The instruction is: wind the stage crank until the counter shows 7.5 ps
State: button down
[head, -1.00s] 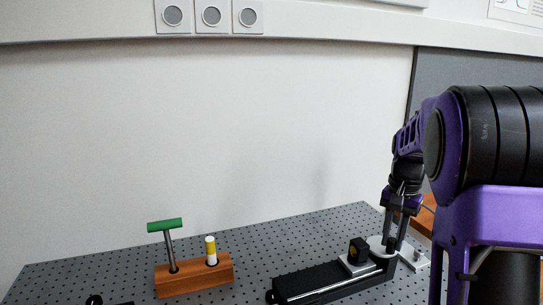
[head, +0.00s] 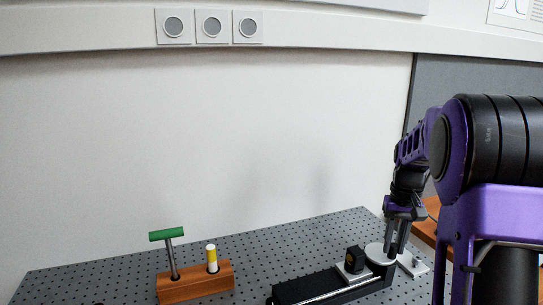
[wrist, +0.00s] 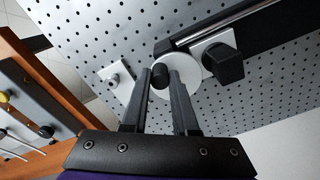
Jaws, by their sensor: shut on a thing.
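The stage is a long black rail unit (head: 318,286) on the perforated optical table, with a black block on a light carriage (head: 354,262) near its right end. The crank is a pale round disc (wrist: 194,72) at the rail's end, with a black knob (wrist: 160,76) near its rim. The disc also shows in the head view (head: 374,250). My gripper (wrist: 163,82) is shut on the crank knob, one finger on each side of it; in the head view it (head: 395,252) points down at the disc. I cannot make out any counter reading.
A white plate with a small post (wrist: 117,83) lies beside the crank. A wooden block (head: 196,284) holds a green-handled tool (head: 171,250) and a yellow-and-white stick (head: 212,258) at the left. A wood-edged surface (wrist: 35,75) with other items adjoins the table.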

jog(key=n+p, duration=0.1)
jog(key=n, duration=0.2)
jog(key=shift+w+d+r+p, duration=0.2)
jog(key=shift+w+p, duration=0.1)
jog(key=shift+p, duration=0.1)
jog(key=shift+w+d+f+n+p, duration=0.1)
jog(key=shift+w+n+p, duration=0.05)
jog(key=shift+n, duration=0.5)
jog(key=shift+w+f+n+p, duration=0.1)
jog(key=shift+w+n+p, duration=0.05)
jog(key=shift+n, duration=0.5)
jog(key=shift+r, duration=0.1)
jog(key=n+p, duration=0.1)
jog(key=n, duration=0.1)
jog(key=shift+w+r+n+p, duration=0.1)
jog(key=shift+w+n+p, duration=0.25)
jog(key=shift+n+p, duration=0.05)
jog(key=n, duration=0.2)
jog(key=shift+w+f+n+p, duration=0.2)
jog(key=shift+w+n+p, duration=0.15)
jog(key=shift+n+p, duration=0.05)
